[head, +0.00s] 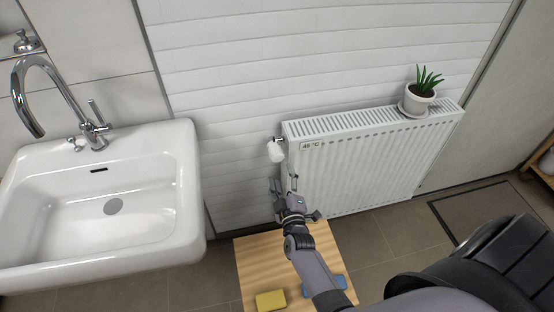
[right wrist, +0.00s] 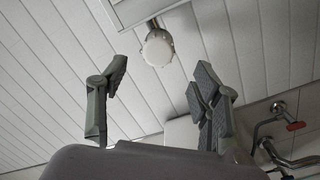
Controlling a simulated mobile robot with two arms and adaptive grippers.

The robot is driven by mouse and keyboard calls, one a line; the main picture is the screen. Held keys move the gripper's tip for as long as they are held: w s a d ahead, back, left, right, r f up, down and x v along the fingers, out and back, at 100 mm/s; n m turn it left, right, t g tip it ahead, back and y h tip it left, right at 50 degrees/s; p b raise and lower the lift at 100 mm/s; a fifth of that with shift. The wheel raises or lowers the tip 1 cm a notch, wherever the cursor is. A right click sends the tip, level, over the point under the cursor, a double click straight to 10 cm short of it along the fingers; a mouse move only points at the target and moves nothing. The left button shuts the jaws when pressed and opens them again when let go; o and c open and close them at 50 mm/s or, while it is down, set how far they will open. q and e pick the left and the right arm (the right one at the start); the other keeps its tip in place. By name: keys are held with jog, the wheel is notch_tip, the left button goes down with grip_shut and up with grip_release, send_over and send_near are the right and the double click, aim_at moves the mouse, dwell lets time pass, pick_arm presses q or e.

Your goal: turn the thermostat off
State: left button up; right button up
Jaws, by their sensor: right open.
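The thermostat (head: 276,151) is a white knob at the upper left corner of the white radiator (head: 350,165). A small label on the radiator beside it seems to read 45 °C. My right gripper (head: 283,187) is open and empty just below the thermostat in the head view, its fingers pointing up towards it. In the right wrist view the thermostat's round white end (right wrist: 158,48) shows beyond the fingertips, between the two spread fingers (right wrist: 160,80). The fingers do not appear to touch it. My left gripper is not in view.
A white sink (head: 100,200) with a chrome tap (head: 90,125) stands at the left. A potted plant (head: 419,100) stands on the radiator's right end. A wooden surface (head: 262,255) below my right arm bears a yellow sponge (head: 270,300) and a blue item (head: 339,282).

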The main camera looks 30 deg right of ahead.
aim_at(278, 159)
jog(key=b+x, duration=0.4)
jog(key=x, duration=0.5)
jog(key=shift+w+d+f, duration=0.1)
jog(key=shift+w, duration=0.05)
jog(key=shift+c, duration=0.3)
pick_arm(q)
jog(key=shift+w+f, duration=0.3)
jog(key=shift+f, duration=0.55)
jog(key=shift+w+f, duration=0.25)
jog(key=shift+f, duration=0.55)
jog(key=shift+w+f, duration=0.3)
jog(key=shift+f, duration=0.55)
pick_arm(e)
jog(key=c, duration=1.1)
